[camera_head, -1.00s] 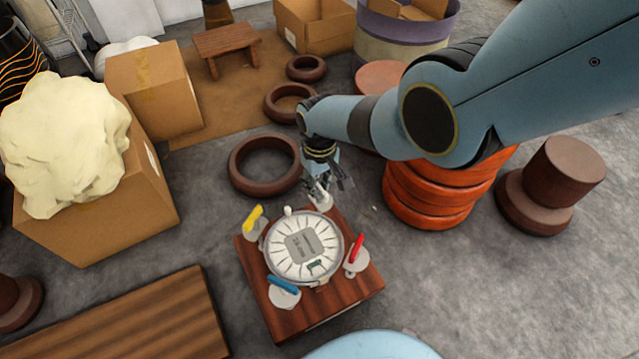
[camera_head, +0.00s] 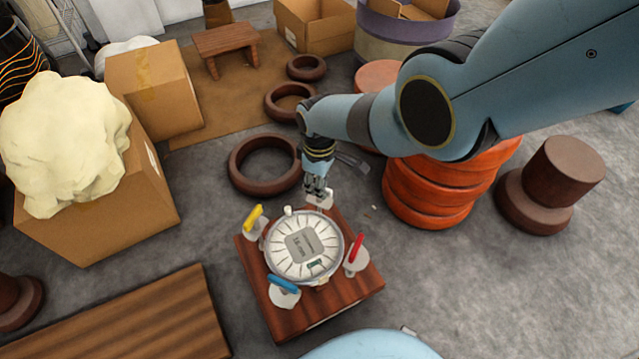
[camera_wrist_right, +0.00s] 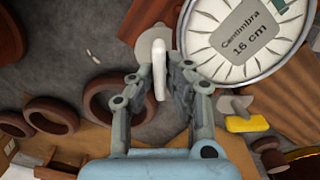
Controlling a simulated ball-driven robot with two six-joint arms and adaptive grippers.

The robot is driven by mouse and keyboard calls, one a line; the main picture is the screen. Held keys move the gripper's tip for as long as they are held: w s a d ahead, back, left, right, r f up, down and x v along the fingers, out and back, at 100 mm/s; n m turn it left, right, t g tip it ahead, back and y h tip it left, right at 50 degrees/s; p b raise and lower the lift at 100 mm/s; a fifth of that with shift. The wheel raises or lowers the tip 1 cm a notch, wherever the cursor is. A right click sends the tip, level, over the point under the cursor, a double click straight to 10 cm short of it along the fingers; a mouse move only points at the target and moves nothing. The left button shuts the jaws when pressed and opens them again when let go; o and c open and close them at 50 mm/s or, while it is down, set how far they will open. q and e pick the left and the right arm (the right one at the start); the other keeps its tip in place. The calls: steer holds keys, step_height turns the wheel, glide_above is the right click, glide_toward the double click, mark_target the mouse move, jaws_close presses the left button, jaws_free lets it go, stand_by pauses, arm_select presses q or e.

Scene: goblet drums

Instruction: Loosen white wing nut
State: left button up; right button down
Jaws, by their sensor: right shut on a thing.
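The white wing nut (camera_head: 325,201) sits on a grey round base at the far corner of the wooden block (camera_head: 335,305). In the right wrist view the white wing nut (camera_wrist_right: 159,62) stands between my fingers. My right gripper (camera_head: 319,194) comes down over it from behind and is shut on it; the gripper also shows in the right wrist view (camera_wrist_right: 161,78). The fingers partly hide the nut in the head view. A round pale disc (camera_head: 304,245) lies in the middle of the block. My left gripper is not in view.
Yellow (camera_head: 252,218), red (camera_head: 356,248) and blue (camera_head: 283,285) wing nuts stand around the disc. Brown rings (camera_head: 238,180) lie behind the block, and an orange ribbed stack (camera_head: 430,198) stands right of my gripper.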

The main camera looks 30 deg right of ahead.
stand_by(0.3)
steer(key=c, duration=1.4)
jaws_free()
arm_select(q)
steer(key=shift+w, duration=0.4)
arm_select(e)
steer(key=shift+o, duration=0.3)
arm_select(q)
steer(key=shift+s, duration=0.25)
arm_select(e)
step_height(320, 180, up, 12)
